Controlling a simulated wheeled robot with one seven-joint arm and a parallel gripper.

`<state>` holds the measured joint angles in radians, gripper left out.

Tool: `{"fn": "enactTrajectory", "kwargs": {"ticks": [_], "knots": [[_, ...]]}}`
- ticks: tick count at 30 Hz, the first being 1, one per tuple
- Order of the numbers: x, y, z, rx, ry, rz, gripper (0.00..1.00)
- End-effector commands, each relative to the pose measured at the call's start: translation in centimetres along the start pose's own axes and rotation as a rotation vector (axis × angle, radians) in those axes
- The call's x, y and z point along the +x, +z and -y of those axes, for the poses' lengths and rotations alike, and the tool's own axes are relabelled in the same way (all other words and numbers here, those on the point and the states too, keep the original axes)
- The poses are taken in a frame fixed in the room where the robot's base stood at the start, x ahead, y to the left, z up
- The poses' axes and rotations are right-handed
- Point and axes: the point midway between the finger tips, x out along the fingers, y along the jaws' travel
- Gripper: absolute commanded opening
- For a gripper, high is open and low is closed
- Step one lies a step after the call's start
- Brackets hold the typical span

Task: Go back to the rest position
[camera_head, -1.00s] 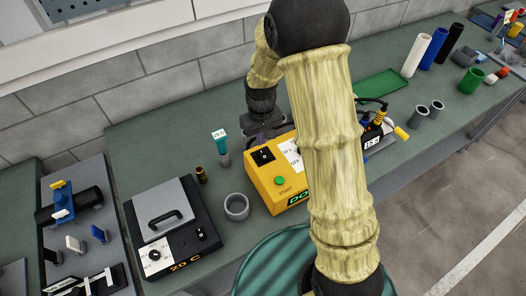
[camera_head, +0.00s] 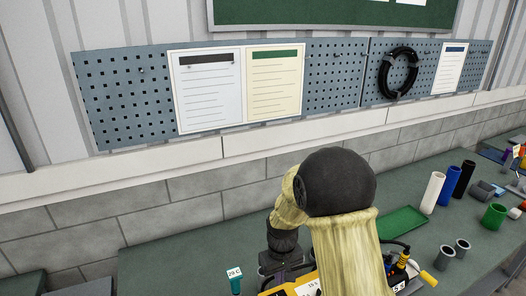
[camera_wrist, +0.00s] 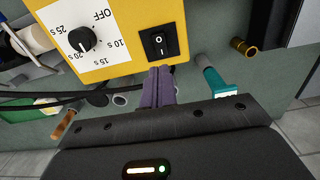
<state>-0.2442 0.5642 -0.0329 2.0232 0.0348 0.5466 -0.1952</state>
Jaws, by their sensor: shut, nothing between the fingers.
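My gripper shows in the wrist view (camera_wrist: 160,88), its two purple-grey fingers pressed together with nothing between them. The fingertips are close to the lower edge of the yellow timer box (camera_wrist: 120,55), near its black rocker switch (camera_wrist: 159,43). I cannot tell whether they touch it. The box has a black dial (camera_wrist: 82,39) on a white scale marked in seconds and OFF. In the head view my arm bends down over the bench, and only a part of the yellow box (camera_head: 303,284) shows behind it.
A teal-handled tool (camera_wrist: 214,79) stands beside the box, with a brass piece (camera_wrist: 243,47) farther right. On the bench are a green tray (camera_head: 402,222), upright white (camera_head: 432,192) and blue (camera_head: 448,186) cylinders, and grey cups (camera_head: 461,247). A pegboard (camera_head: 335,75) hangs behind.

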Motion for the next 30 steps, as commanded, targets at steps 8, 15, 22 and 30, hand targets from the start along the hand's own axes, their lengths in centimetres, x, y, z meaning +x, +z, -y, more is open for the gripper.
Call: {"fn": "enactTrajectory", "kwargs": {"ticks": [8, 15, 22, 30], "knots": [[-2.6, 5.7, -2.4, 0.146, 0.013, -0.085, 0.00], [-4.2, 12.7, -3.6, 0.301, 0.033, -0.176, 0.00], [-4.5, 16.4, -3.6, 0.378, 0.045, -0.220, 0.00], [-4.5, 16.5, -3.6, 0.381, 0.045, -0.221, 0.00]]}}
